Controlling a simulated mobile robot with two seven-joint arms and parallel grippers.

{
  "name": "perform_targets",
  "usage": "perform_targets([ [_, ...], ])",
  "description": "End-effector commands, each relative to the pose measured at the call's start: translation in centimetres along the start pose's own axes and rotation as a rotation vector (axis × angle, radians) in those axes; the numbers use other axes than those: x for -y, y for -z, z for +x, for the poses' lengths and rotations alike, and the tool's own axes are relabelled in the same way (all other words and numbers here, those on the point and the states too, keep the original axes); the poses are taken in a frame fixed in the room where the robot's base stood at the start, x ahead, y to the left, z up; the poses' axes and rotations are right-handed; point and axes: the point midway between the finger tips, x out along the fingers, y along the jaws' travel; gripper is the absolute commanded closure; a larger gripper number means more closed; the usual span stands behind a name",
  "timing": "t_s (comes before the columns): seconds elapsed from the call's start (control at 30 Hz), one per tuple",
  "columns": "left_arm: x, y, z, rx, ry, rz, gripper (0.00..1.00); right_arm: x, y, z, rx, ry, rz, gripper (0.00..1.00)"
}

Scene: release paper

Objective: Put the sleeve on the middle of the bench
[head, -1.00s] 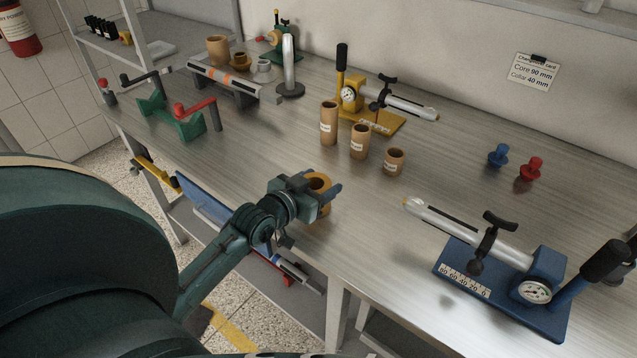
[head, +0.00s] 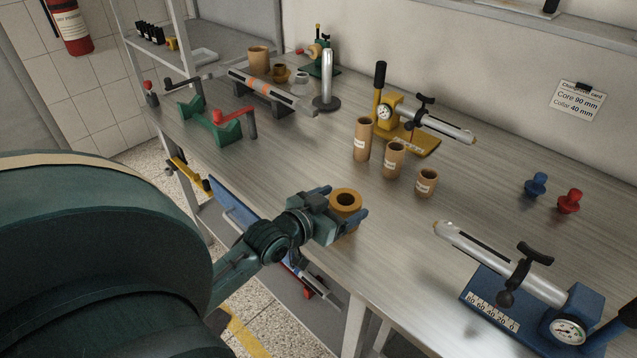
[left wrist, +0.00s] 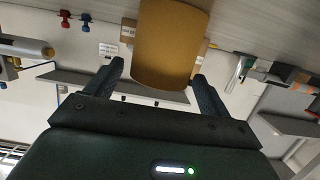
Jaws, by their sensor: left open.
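The sleeve, an ochre-brown hollow cylinder with a wide bore (head: 346,198), stands upright at the bench's near edge in the head view. My left gripper (head: 346,206) is open, with one finger on either side of the sleeve. In the left wrist view, which is upside down, the sleeve (left wrist: 170,45) fills the upper middle between the spread fingers (left wrist: 157,82), with gaps beside it. The bench (head: 300,165) is a brushed metal top. The sleeve's lower part is partly hidden by the gripper in the head view. My right gripper is not in view.
Three labelled cardboard tubes (head: 394,161) stand behind the sleeve. A yellow gauge fixture (head: 411,139) is behind them, a blue one (head: 535,310) at right. Blue (head: 536,185) and red (head: 569,202) plugs stand farther right. A green cradle (head: 212,124) is at left.

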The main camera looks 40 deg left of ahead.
Motion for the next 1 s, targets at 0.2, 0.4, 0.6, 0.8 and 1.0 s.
perform_targets([
  [0.2,0.0,-0.2,-4.7,0.003,-0.001,0.001,0.19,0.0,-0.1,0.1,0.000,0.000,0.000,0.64],
  [0.4,0.0,-0.1,-7.5,0.003,0.000,0.001,0.19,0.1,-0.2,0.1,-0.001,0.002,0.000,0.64],
  [0.6,0.0,0.0,-8.6,-0.001,-0.001,0.001,0.19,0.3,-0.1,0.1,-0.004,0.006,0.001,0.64],
  [0.8,0.0,0.0,-8.7,-0.001,-0.001,0.001,0.19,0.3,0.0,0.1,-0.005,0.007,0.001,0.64],
  [1.0,0.0,0.0,-8.6,0.000,-0.001,0.001,0.19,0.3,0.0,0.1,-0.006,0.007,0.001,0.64],
])
